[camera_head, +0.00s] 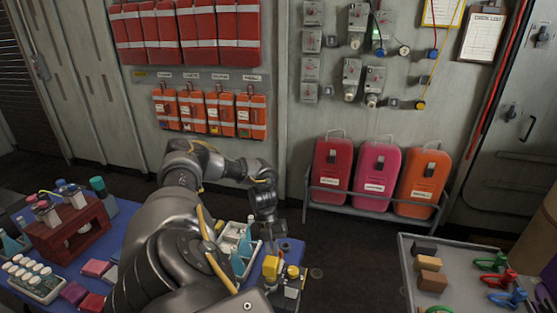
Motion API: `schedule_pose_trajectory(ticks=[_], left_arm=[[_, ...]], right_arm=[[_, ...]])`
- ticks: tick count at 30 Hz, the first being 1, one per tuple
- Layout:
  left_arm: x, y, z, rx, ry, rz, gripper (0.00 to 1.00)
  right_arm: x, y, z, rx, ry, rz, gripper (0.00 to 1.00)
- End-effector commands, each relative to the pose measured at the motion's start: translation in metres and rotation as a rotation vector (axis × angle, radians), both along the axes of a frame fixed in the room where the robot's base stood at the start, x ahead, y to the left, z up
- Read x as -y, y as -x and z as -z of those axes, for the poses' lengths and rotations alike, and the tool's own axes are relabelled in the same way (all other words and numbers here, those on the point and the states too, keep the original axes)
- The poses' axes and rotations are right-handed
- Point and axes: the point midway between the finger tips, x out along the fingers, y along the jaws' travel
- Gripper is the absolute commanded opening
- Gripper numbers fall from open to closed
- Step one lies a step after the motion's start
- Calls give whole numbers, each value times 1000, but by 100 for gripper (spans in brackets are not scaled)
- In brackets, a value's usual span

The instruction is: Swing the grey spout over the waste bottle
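An arm of mine, apparently the left, crosses the middle of the view, bends over the blue table and points down. Its gripper (268,235) is small and dark at the table's right end, beside a white tray (228,238) with teal bottle-like items (240,258). A dark device with yellow parts (271,268) stands just in front of this gripper; I cannot tell whether they touch. The fingers are too small to read. I cannot make out the grey spout or the waste bottle for certain; my arm hides part of the table. My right gripper is not in view.
The blue table (122,215) also holds a reddish-brown rack (75,235), a tray of white-capped vials (35,280) and red and pink blocks (95,268). A grey table (412,270) at right bears blocks and coloured clamps. Dark floor lies between the tables.

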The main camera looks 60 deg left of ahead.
Motion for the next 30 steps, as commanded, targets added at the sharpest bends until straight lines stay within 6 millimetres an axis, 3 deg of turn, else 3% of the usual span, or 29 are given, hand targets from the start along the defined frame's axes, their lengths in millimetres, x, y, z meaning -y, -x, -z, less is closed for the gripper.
schedule_pose_trajectory(ticks=[7,9,13,23,30], left_arm=[[0,-1,-1,1,0,2,0],[1,-1,-1,1,0,2,16],[1,-1,0,0,0,2,30],[-1,-2,-3,1,0,2,30],[-19,-6,-37,6,-2,-1,30]], right_arm=[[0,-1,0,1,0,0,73],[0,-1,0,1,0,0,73],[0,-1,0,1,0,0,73],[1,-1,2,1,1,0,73],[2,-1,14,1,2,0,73]])
